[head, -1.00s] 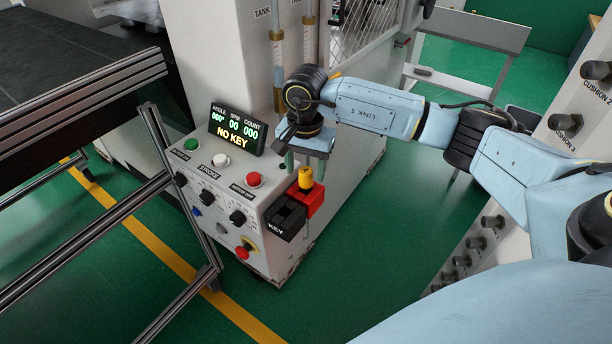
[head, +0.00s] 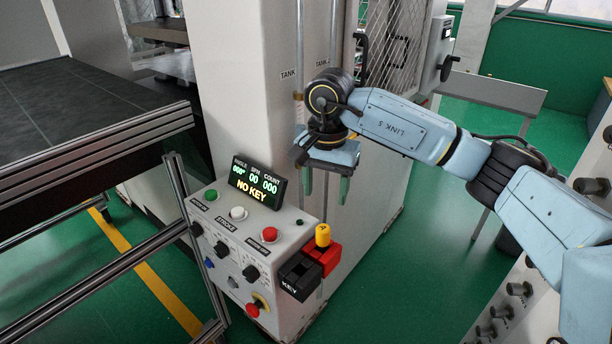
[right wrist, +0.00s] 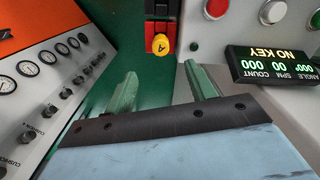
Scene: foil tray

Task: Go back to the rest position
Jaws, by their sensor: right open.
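My right gripper (head: 326,188) is open and empty, with its two green fingers pointing down. It hangs above and behind the control box (head: 268,262), clear of it. In the right wrist view the open fingers (right wrist: 160,92) have nothing between them. The yellow key (head: 323,236) stands in the red holder (head: 325,258) on the box's right side, apart from the gripper; it also shows in the right wrist view (right wrist: 161,44). The black KEY holder (head: 299,277) is beside the red one. The display (head: 257,182) reads NO KEY. My left gripper is not in view.
A metal-framed dark conveyor table (head: 85,125) stands at the left. The white machine column (head: 255,90) is behind the box. A grey panel with black knobs (head: 519,290) is at the lower right. Green floor (head: 410,270) lies open between box and panel.

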